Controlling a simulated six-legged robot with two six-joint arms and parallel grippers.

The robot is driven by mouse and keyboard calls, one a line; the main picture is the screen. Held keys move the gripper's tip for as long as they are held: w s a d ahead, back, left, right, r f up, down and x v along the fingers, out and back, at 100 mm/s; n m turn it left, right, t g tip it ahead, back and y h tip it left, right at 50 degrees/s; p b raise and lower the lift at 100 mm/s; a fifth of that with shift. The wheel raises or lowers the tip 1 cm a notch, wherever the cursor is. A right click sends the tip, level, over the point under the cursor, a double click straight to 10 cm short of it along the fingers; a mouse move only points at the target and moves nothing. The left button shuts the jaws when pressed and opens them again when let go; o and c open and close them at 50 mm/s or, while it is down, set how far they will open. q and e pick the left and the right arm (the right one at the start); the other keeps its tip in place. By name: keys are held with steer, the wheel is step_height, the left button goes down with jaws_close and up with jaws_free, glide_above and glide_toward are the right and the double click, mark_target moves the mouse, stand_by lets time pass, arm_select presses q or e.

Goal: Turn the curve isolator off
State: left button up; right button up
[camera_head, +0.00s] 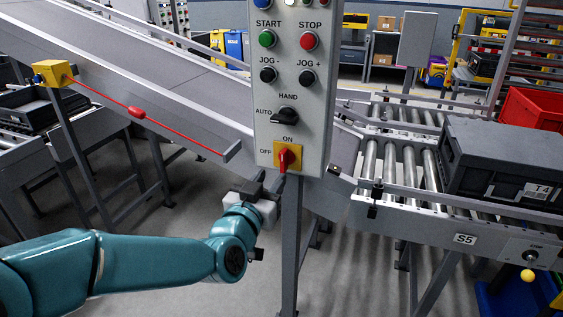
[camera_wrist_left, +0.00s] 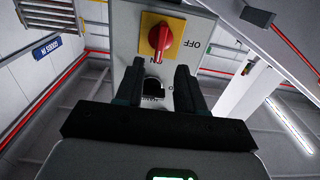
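The curve isolator (camera_head: 284,158) is a red rotary handle on a yellow plate, low on a grey control panel (camera_head: 262,127). ON is printed above it and OFF to its left; the handle stands upright, toward ON. My left gripper (camera_head: 264,185) is just below and left of the isolator. The left wrist view shows the panel upside down, with the red handle (camera_wrist_left: 160,37) beyond the fingertips. The two dark fingers (camera_wrist_left: 159,70) are apart with nothing between them, not touching the handle. My right gripper is out of view.
A black AUTO/HAND selector (camera_head: 285,117) and several push buttons sit above the isolator. A conveyor with a red pull cord (camera_head: 137,112) runs at left. At right, a roller conveyor carries a dark crate (camera_head: 500,160). A post (camera_head: 291,240) supports the panel.

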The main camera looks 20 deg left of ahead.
mark_target(282, 162)
arm_select(q)
steer(key=w+p, duration=0.1)
steer(key=w, duration=0.7)
steer(key=shift+d, duration=0.15)
jaws_close()
